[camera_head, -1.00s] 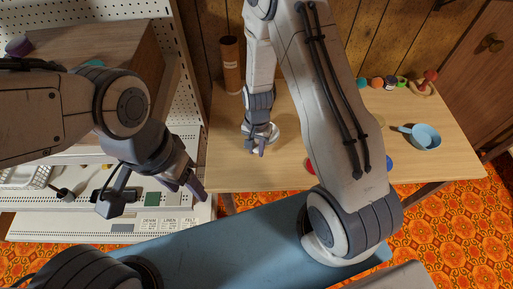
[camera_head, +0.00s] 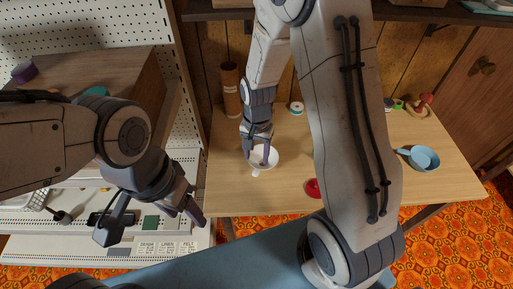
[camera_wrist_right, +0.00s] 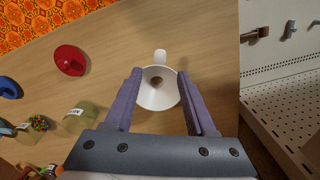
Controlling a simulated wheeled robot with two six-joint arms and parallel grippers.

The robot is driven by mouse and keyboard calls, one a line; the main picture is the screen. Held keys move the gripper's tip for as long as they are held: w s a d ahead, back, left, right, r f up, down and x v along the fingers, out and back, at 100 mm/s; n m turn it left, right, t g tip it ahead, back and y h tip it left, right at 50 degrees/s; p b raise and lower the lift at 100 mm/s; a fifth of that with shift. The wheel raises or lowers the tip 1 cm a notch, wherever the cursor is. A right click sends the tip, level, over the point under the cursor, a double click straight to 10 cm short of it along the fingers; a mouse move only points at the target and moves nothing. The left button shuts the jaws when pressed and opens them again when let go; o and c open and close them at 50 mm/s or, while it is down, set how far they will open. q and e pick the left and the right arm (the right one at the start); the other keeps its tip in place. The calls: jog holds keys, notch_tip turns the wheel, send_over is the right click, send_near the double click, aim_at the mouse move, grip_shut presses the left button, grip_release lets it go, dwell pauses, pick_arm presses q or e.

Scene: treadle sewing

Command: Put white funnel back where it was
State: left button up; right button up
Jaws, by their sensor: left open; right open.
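The white funnel (camera_head: 262,160) lies on the wooden table in the head view, partly hidden by my right gripper (camera_head: 258,155). In the right wrist view the funnel (camera_wrist_right: 158,90) shows its wide round mouth and central hole, with a short white part at its far edge. My right gripper (camera_wrist_right: 159,85) is open, with one purple finger at each side of the funnel's mouth; I cannot tell whether they touch it. My left gripper (camera_head: 190,210) is open and empty, over the front of the white pegboard unit at left.
A red lid (camera_head: 313,188) lies on the table; it also shows in the right wrist view (camera_wrist_right: 70,60). A blue pan (camera_head: 424,158) is at right, a brown cylinder (camera_head: 231,90) at the back. A jar (camera_wrist_right: 79,117) and beads (camera_wrist_right: 39,123) stand left in the wrist view.

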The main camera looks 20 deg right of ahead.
jog(key=s+a+r+n, duration=0.6)
jog(key=a+r, duration=0.1)
jog(key=r, duration=0.3)
jog(key=s+a+r+n, duration=0.1)
jog(key=s+r+n, duration=0.1)
jog(key=s+n, duration=0.2)
jog(key=s+a+r+n, duration=0.2)
jog(key=s+n, duration=0.3)
jog(key=s, duration=0.4)
jog(key=shift+a+r+y, duration=0.15)
jog(key=shift+r+y, duration=0.25)
jog(key=shift+r, duration=0.4)
